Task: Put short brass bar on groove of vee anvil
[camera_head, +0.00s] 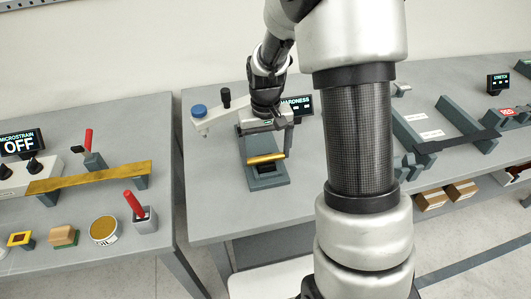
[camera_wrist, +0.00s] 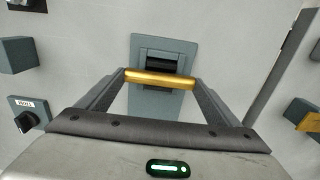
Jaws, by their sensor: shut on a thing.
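The short brass bar (camera_head: 266,158) is a gold rod held level between the fingers of my gripper (camera_head: 268,150). In the wrist view the bar (camera_wrist: 160,79) spans crosswise between the two fingertips of my gripper (camera_wrist: 158,82). The vee anvil (camera_head: 267,168) is a dark block on the grey base plate of the hardness tester. In the wrist view the anvil (camera_wrist: 161,63) shows just beyond the bar, which covers its near part. The bar appears above the anvil; I cannot tell whether they touch.
The hardness tester's light arm (camera_head: 214,117) with a blue knob stands behind my gripper, beside the HARDNESS display (camera_head: 297,105). A left table holds a long brass strip (camera_head: 95,176) and red-handled clamps. Grey rails (camera_head: 464,122) stand on the right of the tester's table.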

